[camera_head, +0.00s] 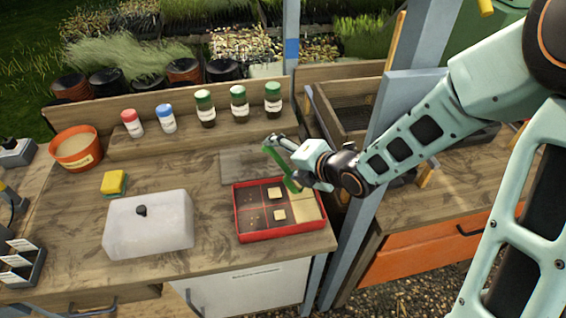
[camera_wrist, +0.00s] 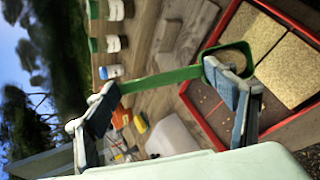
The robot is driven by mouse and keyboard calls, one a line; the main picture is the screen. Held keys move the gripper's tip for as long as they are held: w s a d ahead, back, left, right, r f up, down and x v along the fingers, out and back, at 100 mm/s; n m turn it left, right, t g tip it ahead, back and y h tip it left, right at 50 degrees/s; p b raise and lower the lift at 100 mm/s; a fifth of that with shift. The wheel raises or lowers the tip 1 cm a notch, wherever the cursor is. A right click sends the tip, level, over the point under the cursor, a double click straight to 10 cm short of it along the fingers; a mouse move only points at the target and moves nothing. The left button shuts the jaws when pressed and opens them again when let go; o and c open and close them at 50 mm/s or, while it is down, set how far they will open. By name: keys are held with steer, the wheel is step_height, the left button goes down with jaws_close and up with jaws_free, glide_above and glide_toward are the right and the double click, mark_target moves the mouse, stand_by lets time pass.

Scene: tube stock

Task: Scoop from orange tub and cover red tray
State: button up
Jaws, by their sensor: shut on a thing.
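My gripper (camera_head: 293,163) is shut on a green scoop (camera_head: 280,168), held above the back right part of the red tray (camera_head: 238,222). In the wrist view the scoop's handle (camera_wrist: 160,80) spans between my two fingers (camera_wrist: 160,88). Its bowl beside one finger shows a tan fill (camera_wrist: 232,58). The orange tub (camera_head: 76,155), with pale brown contents, stands at the far left of the bench.
A white lidded box (camera_head: 150,225) stands left of the tray. A yellow sponge (camera_head: 113,184) lies behind it. Several capped bottles (camera_head: 205,107) line the back shelf. A blue-grey post (camera_head: 365,170) rises right of the tray.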

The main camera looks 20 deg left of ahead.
steer(key=s+a+b, duration=0.8)
steer(key=a+b, duration=0.5)
steer(key=shift+b, duration=0.3)
stand_by(1.8)
steer(key=w+d+p, duration=0.4)
steer(key=d+p, duration=0.2)
steer(key=d, duration=0.1)
steer(key=shift+w+p, duration=0.2)
steer(key=shift+p, duration=0.15)
stand_by(0.7)
